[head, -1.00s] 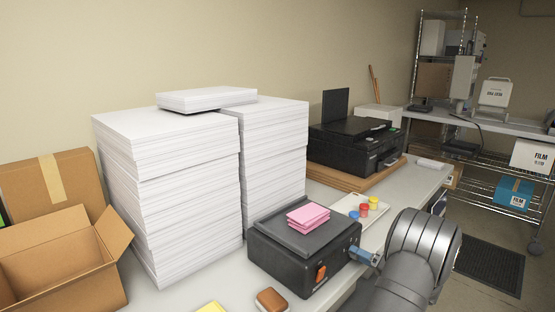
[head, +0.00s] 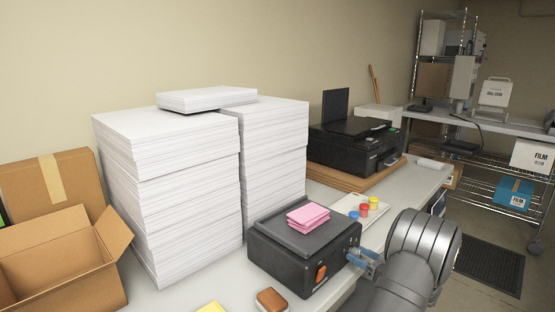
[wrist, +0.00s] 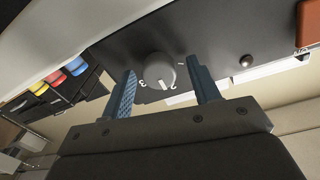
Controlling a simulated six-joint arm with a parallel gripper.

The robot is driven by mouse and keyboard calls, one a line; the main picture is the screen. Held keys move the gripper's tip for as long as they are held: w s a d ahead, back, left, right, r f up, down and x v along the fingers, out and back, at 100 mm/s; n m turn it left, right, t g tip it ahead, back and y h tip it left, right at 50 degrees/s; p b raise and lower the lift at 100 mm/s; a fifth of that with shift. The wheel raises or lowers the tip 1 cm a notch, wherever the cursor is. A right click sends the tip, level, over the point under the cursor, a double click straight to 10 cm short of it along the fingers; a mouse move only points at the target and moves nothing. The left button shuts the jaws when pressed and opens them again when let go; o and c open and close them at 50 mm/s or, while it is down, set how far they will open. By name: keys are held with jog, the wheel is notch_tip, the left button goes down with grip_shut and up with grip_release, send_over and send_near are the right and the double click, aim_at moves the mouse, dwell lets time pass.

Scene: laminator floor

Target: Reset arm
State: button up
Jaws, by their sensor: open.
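My gripper (head: 366,262) is at the right end of a black machine (head: 283,272) on the table. In the wrist view its two blue fingers (wrist: 162,78) are open and stand apart on either side of a grey round dial (wrist: 160,71). The dial sits on the machine's dark face, with small white numerals beside it. I cannot tell whether the fingers touch it. The dial is not visible in the head view. The machine has an orange switch (head: 321,273) in front.
Pink sheets (head: 308,217) lie on the machine. Tall paper stacks (head: 170,190) stand behind it, with an open cardboard box (head: 60,265) at left. A tray with coloured pots (head: 363,210) and a black printer (head: 350,147) are beyond. A brown block (head: 272,299) lies in front.

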jog(key=shift+v, duration=0.9)
dwell(1.6)
